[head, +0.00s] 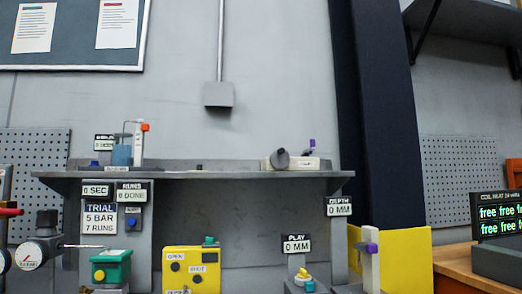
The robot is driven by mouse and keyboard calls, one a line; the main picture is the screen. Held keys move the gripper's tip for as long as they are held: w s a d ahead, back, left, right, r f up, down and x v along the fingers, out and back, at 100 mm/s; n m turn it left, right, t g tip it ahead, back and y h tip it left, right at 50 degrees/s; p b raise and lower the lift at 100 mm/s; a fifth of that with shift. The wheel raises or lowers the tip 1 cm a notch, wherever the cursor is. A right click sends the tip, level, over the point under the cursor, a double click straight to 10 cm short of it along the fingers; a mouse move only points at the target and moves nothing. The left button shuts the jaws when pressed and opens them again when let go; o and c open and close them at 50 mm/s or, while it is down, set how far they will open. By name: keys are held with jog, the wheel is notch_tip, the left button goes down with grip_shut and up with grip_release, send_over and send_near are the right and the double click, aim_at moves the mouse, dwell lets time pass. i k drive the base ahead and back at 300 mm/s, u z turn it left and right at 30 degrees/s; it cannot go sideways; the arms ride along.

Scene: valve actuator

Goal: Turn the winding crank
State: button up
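No part is labelled as the winding crank, and I cannot tell for sure which one it is. On the right end of the shelf, a pale block (305,163) has a dark round knob (280,158) at its left and a small purple tip (312,143) standing up at its right. Lower right, a pale upright post (371,270) carries a purple knob (372,248) near its top, beside a grey arm-like piece. At the left edge, a red handle (10,211) is cut off by the picture. My gripper is not in view.
A grey shelf (230,177) spans the middle. A dark column (385,120) rises at right, near a wooden bench (455,266) with a display (500,220).

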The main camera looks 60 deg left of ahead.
aim_at(279, 159)
jog(key=k, duration=1.6)
jog(key=u, duration=1.85)
jog(key=i, duration=1)
jog(key=z, duration=0.95)
